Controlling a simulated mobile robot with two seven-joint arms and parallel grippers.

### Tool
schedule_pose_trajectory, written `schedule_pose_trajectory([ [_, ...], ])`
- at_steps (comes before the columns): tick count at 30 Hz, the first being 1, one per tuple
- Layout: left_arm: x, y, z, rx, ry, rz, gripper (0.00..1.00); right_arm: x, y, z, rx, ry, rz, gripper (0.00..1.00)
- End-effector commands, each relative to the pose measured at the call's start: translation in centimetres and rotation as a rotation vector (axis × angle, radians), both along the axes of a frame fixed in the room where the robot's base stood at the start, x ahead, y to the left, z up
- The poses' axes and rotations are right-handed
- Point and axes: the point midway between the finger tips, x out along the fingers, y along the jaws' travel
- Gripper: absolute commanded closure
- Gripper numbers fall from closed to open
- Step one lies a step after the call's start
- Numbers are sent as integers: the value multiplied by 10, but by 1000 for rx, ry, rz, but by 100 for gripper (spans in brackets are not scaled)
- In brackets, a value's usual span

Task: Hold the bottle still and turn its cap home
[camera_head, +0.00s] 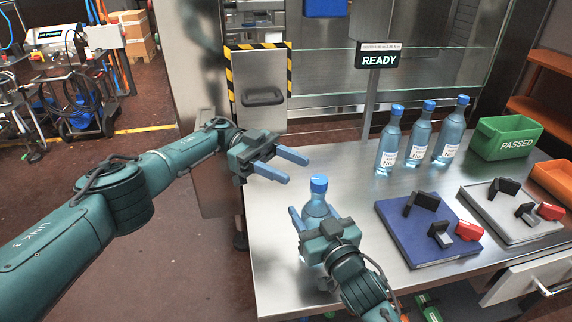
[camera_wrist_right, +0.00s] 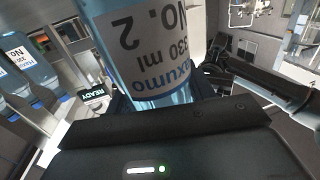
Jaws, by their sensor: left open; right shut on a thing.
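A clear blue bottle (camera_head: 316,208) with a blue cap (camera_head: 319,184) stands upright near the table's left edge. My right gripper (camera_head: 313,222) is shut on its body. The bottle's label (camera_wrist_right: 150,50) shows upside down and close up in the right wrist view. The cap sits on the bottle's neck; I cannot tell how tight it is. My left gripper (camera_head: 296,167) is open and empty, to the left of the cap and a little higher, with its blue fingers pointing right. The cap is out of the right wrist view.
Three capped bottles (camera_head: 418,140) stand at the back of the steel table (camera_head: 290,272). A green PASSED bin (camera_head: 504,138) is at the back right. A blue plate (camera_head: 425,240) and a grey plate (camera_head: 510,222) with black and red blocks lie to the right. A READY sign (camera_head: 379,60) stands behind.

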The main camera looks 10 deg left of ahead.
Motion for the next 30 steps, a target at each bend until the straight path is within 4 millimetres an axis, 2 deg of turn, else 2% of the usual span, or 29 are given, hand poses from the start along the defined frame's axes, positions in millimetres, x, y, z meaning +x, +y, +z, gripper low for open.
schedule_pose_trajectory([
  [8,0,0,0,0,-1,0,51,0,-1,0,-1,0,-1,75],
  [9,0,0,0,0,-1,0,51,0,-1,0,-1,0,-1,45],
  [18,0,0,0,0,-1,0,51,0,0,0,-1,0,-1,21],
  [26,0,0,0,0,0,0,51,-2,-1,-1,-1,0,-1,21],
  [30,0,0,0,0,0,0,51,-14,-8,-2,-1,2,-1,21],
])
